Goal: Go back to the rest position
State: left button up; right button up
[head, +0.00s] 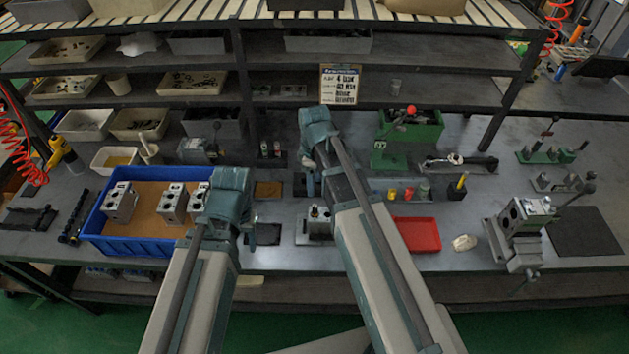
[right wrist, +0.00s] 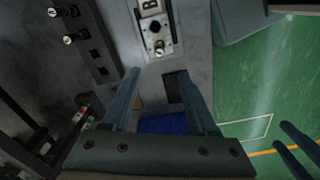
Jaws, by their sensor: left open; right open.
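My left gripper (head: 248,232) hangs in front of the right end of the blue crate and hides part of it. Its fingers are only partly visible, open, with nothing seen between them. My right gripper (head: 311,182) is over the middle of the bench. In the right wrist view its two fingers (right wrist: 160,78) are wide apart and empty. Grey valve blocks (head: 121,203) stand in the blue crate (head: 140,246), one partly hidden by my left gripper. Another block (head: 319,219) sits on a fixture at the bench middle; it also shows in the right wrist view (right wrist: 154,35).
A red tray (head: 417,235) lies right of my right arm. A vise holding a block (head: 527,216) stands at the right, beside a dark mat (head: 584,232). A green press (head: 408,135) stands behind. Shelves with bins (head: 190,84) span the back.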

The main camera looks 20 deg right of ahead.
dwell(0.8)
jog(key=s+a+f+m+b, duration=0.3)
jog(key=s+a, duration=0.2)
jog(key=s, duration=0.2)
jog(key=s+a+f+m+h+b, duration=0.1)
jog(key=s+a+f+m+b, duration=0.2)
jog(key=s, duration=0.4)
jog(key=shift+s+a+f+m+b, duration=0.15)
jog(key=shift+a+f+m+b, duration=0.35)
jog(key=shift+a, duration=0.7)
jog(key=shift+r, duration=0.15)
